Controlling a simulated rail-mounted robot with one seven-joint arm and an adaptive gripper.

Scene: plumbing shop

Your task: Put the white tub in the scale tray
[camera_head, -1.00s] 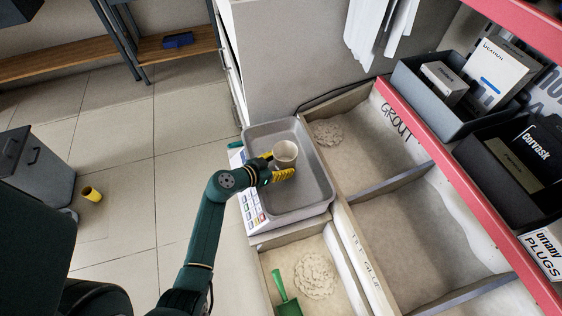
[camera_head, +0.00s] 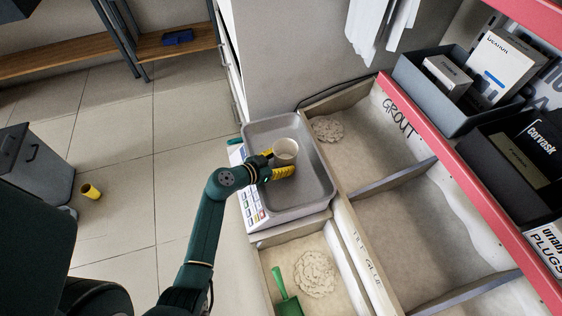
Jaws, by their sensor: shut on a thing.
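The white tub (camera_head: 286,152) is a small open cup. It is upright over the grey scale tray (camera_head: 305,200), within the tray's outline, toward its back half. I cannot tell whether its base touches the tray. My gripper (camera_head: 282,165), with yellow fingers, is shut on the tub from the left and front. The scale (camera_head: 252,205) has a white body with a keypad along its left side, and the tray sits on top of it. The far finger is partly hidden behind the tub.
Wooden bins with pale powder (camera_head: 385,145) lie right of the scale. A green scoop (camera_head: 285,290) lies in the bin in front. A red shelf edge (camera_head: 450,165) runs along the right, with dark boxes (camera_head: 435,85) above.

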